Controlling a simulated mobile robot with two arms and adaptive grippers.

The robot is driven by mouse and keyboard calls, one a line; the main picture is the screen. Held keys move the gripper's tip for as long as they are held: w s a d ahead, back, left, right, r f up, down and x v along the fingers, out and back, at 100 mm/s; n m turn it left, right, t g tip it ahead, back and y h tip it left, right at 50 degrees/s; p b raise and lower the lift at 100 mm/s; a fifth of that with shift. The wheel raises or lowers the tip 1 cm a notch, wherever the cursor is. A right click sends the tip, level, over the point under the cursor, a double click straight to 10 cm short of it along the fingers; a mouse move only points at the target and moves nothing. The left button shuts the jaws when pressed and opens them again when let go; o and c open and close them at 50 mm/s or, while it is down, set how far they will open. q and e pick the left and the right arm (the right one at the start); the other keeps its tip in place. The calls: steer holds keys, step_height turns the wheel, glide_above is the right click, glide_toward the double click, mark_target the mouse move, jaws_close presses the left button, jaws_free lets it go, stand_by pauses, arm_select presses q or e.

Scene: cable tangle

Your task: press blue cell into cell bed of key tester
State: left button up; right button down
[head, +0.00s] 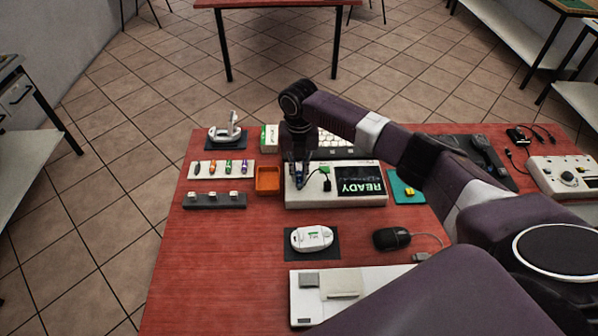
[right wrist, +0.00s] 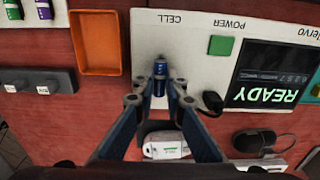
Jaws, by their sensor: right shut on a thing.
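The key tester (head: 310,198) is a white box on the red table, with a dark screen (head: 360,181) reading READY and a green button (right wrist: 221,45). My right gripper (head: 299,180) points down over the tester's left part. In the right wrist view, its fingers (right wrist: 160,88) are shut on the blue cell (right wrist: 160,67), just below the CELL label. The cell is at the tester's cell area. The fingers hide much of the bed, so I cannot tell whether the cell is seated or just above it. My left gripper is not in view.
An orange bin (head: 268,191) stands left of the tester. Further left are a white holder (head: 222,175) with several coloured cells and a dark block (head: 214,202) with white caps. A white device (head: 311,238) and a black mouse (head: 392,238) lie in front. The table's front left is clear.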

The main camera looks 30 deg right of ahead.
steer(key=shift+f, duration=0.45)
stand_by(0.8)
steer(key=c, duration=2.3)
jaws_free()
steer(key=shift+o, duration=0.2)
steer(key=shift+r, duration=0.1)
steer(key=shift+r+p, duration=1.55)
steer(key=shift+r, duration=0.15)
steer(key=shift+o, duration=0.4)
